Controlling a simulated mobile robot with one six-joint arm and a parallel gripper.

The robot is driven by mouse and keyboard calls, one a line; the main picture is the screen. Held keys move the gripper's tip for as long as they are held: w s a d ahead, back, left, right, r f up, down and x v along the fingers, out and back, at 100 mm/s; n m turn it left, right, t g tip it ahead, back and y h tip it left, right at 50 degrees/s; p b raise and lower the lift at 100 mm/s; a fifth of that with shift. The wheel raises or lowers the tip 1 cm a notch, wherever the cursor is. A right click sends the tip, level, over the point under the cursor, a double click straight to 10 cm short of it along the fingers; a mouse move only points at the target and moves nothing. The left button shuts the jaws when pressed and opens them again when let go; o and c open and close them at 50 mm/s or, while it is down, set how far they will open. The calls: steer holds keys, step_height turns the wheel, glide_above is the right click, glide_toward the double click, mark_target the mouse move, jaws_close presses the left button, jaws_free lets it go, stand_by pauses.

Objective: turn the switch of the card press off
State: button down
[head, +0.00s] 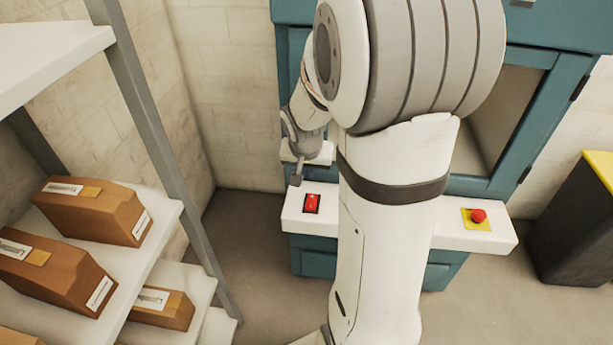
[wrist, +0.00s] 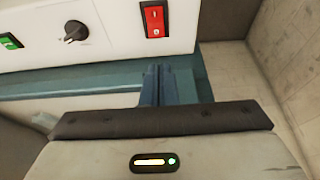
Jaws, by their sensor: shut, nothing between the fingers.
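The card press is a teal machine (head: 285,65) with a white front panel (head: 448,235). Its switch is a red rocker (head: 311,203) on the left part of that panel. In the wrist view the switch (wrist: 156,19) is at top centre, with a white I mark and a 0 mark on its face. I cannot tell which side is pressed in. My gripper (head: 296,180) is shut and empty, just beyond and left of the switch in the head view. In the wrist view its closed fingertips (wrist: 160,70) are below the switch, apart from it in the picture.
A black knob (wrist: 75,31) and a green control (wrist: 10,41) sit left of the switch in the wrist view. A red push button (head: 478,216) on a yellow plate is at the panel's right. Shelves with brown boxes (head: 95,208) stand left. My arm hides the panel's middle.

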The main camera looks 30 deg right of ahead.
mark_target(310, 196)
steer(key=x, duration=0.4)
steer(key=b+x, duration=0.1)
steer(key=x, duration=0.3)
steer(key=b+x, duration=0.1)
steer(key=x, duration=0.3)
steer(key=shift+s+a+f, duration=0.15)
steer(key=shift+s+a, duration=0.05)
steer(key=shift+s, duration=0.15)
